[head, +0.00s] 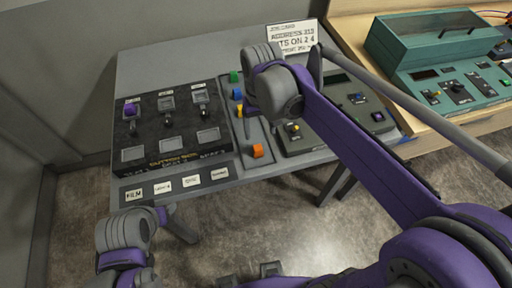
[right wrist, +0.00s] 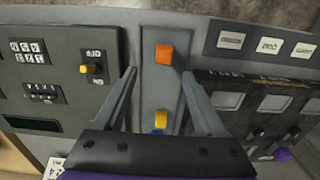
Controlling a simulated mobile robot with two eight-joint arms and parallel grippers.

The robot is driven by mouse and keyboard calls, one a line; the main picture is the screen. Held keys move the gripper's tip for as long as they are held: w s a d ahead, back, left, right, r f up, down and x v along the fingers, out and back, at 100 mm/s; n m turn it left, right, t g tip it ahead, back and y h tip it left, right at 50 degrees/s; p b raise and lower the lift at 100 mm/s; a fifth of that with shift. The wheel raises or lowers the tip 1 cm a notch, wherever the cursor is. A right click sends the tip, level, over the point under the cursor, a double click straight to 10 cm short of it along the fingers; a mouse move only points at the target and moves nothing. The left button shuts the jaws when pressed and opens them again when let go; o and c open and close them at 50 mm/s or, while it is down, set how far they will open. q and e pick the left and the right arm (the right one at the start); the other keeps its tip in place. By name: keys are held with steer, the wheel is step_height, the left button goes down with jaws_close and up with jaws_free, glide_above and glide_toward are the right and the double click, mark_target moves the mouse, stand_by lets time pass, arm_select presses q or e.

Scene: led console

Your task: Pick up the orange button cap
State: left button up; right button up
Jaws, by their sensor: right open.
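The orange button cap (head: 257,151) sits at the near end of a narrow grey strip on the console, right of the black panel. It also shows in the right wrist view (right wrist: 165,54), upper centre. My right gripper (right wrist: 158,74) is open and empty, its fingers pointing down at the strip. The orange cap lies just past the fingertips, roughly in line with the gap between them. In the head view my right wrist covers part of the strip and most of the gripper. My left arm shows at lower left, but its gripper is not visible.
Green (head: 233,77), blue (head: 237,93) and yellow (head: 239,110) caps stand farther up the strip. A black switch panel (head: 150,150) lies left; a grey keypad box (head: 300,141) with a yellow knob lies right. A teal console (head: 425,62) stands far right.

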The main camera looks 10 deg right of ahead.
mark_target(258, 147)
steer(key=f, duration=0.7)
steer(key=shift+s+a+f, duration=0.15)
steer(key=shift+a+f, duration=0.15)
steer(key=shift+a, duration=0.05)
steer(key=shift+c, duration=0.3)
jaws_close()
